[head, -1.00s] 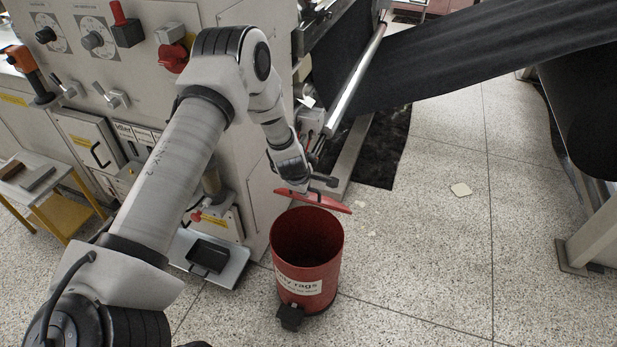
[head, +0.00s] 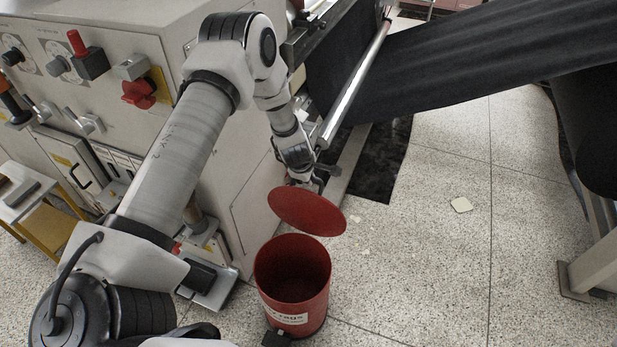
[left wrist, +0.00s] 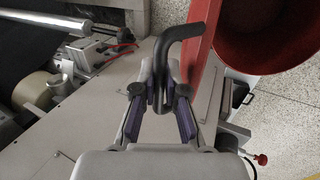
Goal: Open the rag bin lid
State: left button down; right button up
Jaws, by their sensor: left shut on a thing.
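The red rag bin (head: 292,290) stands on the floor with a white label on its front, and its round mouth is open to view. Its red round lid (head: 306,211) is tilted up above and behind the mouth, its flat face toward the head camera. My left gripper (head: 314,182) is behind the lid, partly hidden by it. In the left wrist view, my left gripper (left wrist: 160,88) is shut on the black bent handle (left wrist: 190,36) of the lid. The lid shows there as a red strip beside the bin mouth (left wrist: 270,35). My right gripper is not in view.
A grey machine cabinet (head: 225,150) with knobs stands close left of the bin. A black web (head: 470,60) runs over a metal roller at the upper right. A small yellow-legged table (head: 45,215) is at far left.

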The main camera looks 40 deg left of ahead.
pick_arm(q)
jog(key=shift+w+a+f, duration=0.1)
jog(key=shift+w, duration=0.25)
jog(key=c, duration=1.2)
grip_release()
jog(key=v, duration=1.2)
